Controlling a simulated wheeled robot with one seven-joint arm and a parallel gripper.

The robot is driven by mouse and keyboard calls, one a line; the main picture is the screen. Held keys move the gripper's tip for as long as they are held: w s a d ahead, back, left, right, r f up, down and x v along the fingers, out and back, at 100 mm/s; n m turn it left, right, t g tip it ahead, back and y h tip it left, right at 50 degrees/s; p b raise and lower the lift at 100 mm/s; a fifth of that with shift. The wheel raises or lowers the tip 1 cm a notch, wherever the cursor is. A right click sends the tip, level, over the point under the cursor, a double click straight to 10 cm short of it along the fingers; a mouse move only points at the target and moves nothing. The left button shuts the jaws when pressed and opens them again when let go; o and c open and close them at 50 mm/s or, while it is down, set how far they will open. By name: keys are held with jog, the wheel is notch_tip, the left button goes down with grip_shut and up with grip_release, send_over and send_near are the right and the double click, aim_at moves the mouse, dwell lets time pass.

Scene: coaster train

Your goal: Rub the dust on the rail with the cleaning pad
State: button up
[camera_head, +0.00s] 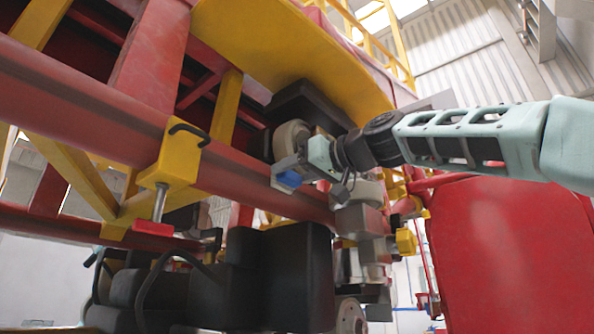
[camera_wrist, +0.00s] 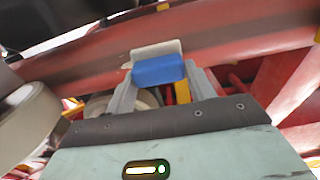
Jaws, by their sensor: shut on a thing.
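The cleaning pad has a blue block (camera_head: 288,180) and is held at the tip of my gripper (camera_head: 291,172). In the wrist view the blue block (camera_wrist: 158,71) sits between both fingers, with a pale grey plate (camera_wrist: 157,48) on its far side. The red rail (camera_head: 235,186) runs across the head view, and the pad is at its side. The rail also fills the upper part of the wrist view (camera_wrist: 230,43). The pad's face overlaps the rail there; I cannot tell whether it touches. A small pale mark shows beside the plate; I cannot make out dust clearly.
A pale wheel (camera_head: 291,139) is close above my gripper, and large at the left of the wrist view (camera_wrist: 30,115). A yellow clamp (camera_head: 177,155) sits on the rail to the left. Black seats (camera_head: 270,275) are below, and a red panel (camera_head: 505,255) stands at the right.

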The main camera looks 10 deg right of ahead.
jog(key=shift+w+a, duration=0.1)
jog(key=shift+w+d, duration=2.3)
jog(key=shift+w, duration=0.05)
jog(key=shift+s+a+b, duration=0.5)
jog(key=shift+s+a, duration=1.9)
jog(key=b+v, duration=0.2)
jog(key=v, duration=0.1)
jog(key=shift+w+f, duration=0.1)
jog(key=shift+f, duration=0.05)
jog(key=shift+b+v, duration=0.8)
jog(key=shift+v, duration=0.8)
